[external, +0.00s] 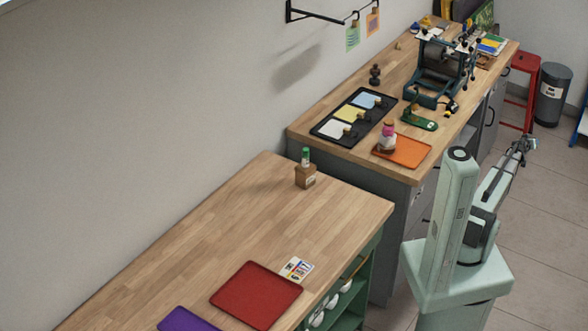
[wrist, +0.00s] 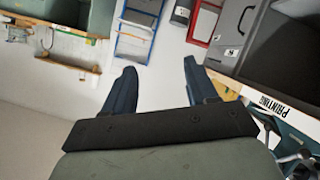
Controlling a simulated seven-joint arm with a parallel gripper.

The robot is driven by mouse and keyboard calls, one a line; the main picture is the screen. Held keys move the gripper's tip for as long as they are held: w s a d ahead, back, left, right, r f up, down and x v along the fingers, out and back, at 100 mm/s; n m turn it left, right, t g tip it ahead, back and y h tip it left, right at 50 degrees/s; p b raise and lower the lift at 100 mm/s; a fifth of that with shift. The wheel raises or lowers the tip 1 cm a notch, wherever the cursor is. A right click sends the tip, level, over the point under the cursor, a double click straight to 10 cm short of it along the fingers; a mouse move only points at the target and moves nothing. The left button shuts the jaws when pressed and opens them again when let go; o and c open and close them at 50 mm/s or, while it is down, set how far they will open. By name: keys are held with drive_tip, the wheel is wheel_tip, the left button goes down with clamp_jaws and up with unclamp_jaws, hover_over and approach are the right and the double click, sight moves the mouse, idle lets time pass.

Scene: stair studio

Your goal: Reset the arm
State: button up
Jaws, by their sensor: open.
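My gripper (external: 524,143) is at the end of my pale green arm, at the right in the external view. It is raised beside the far workbench, over the floor side, and touches nothing that I can see. In the wrist view my gripper (wrist: 158,84) shows two dark blue fingers spread wide apart. Nothing is between them except a view of the room beyond. My arm stands on its pedestal in front of the benches.
The near bench (external: 190,225) holds a red tray (external: 256,295), a purple tray (external: 187,319) and a small brown box (external: 305,177). The far bench holds a black tray (external: 325,134), an orange tray (external: 412,152) and a press (external: 440,72). A red stool (external: 526,62) and grey bin (external: 552,95) stand behind.

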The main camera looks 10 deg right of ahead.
drive_tip(key=s+a+f+n+g+y, duration=0.15)
drive_tip(key=a+f+y, duration=0.25)
drive_tip(key=a+f, duration=1.3)
drive_tip(key=s+a+f+g+y, duration=0.2)
drive_tip(key=s+a+f, duration=0.2)
drive_tip(key=a+f, duration=0.45)
drive_tip(key=s+a+f+g+y, duration=0.1)
drive_tip(key=s+a+f+g, duration=0.4)
drive_tip(key=a, duration=0.7)
drive_tip(key=s+a+f+n+g+y, duration=0.1)
drive_tip(key=s+a+f, duration=0.35)
drive_tip(key=a, duration=0.25)
drive_tip(key=s+a+f+n+y, duration=0.1)
drive_tip(key=s+a+f, duration=0.2)
drive_tip(key=s+a, duration=0.35)
drive_tip(key=s+a+g+y, duration=0.1)
drive_tip(key=s+a+g, duration=0.1)
drive_tip(key=s+a, duration=0.4)
drive_tip(key=s+a+n+g, duration=0.1)
drive_tip(key=s+a+g, duration=0.2)
drive_tip(key=s, duration=1)
drive_tip(key=a+f, duration=0.1)
drive_tip(key=a, duration=0.1)
drive_tip(key=shift+a+y, duration=0.4)
drive_tip(key=shift+g, duration=0.25)
